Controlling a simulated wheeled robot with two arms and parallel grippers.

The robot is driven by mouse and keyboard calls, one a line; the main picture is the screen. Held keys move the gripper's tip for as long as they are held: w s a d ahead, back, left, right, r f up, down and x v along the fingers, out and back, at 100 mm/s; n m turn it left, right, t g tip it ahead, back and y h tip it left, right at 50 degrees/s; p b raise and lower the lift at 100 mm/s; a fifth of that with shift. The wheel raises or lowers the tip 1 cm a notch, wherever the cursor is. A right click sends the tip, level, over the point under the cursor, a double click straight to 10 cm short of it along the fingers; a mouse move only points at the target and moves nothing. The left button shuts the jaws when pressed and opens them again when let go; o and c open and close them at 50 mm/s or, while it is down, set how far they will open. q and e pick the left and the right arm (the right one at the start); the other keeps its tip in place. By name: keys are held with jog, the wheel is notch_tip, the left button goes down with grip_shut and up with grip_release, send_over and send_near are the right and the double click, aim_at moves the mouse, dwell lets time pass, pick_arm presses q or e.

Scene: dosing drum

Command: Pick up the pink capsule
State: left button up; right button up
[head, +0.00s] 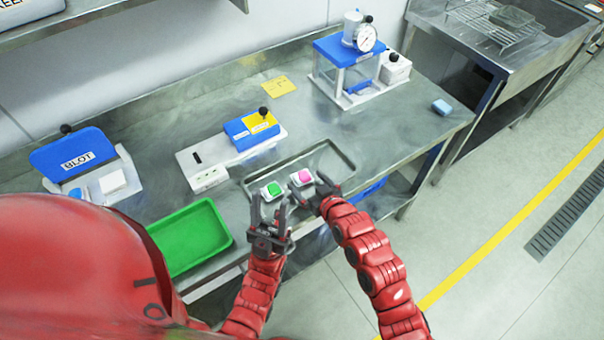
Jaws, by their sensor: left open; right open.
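The pink capsule (304,175) sits on a small pale holder in a shallow metal tray (338,150) on the steel bench. A green capsule (274,187) sits on a similar holder just to its left. My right gripper (324,184) is open and close to the right of the pink capsule; I cannot tell whether it touches the holder. My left gripper (270,205) is open, pointing up the picture in front of the green capsule, with nothing seen between its fingers.
A green tray (222,222) lies left of my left gripper. A white device with a blue and yellow block (240,140) stands behind the metal tray. A blot box (75,158) is far left; a blue-topped gauge press (340,50) is at back right. The bench's right end is mostly clear.

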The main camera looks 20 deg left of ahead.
jog(key=shift+x, duration=1)
jog(key=c, duration=1.4)
jog(key=shift+r, duration=0.15)
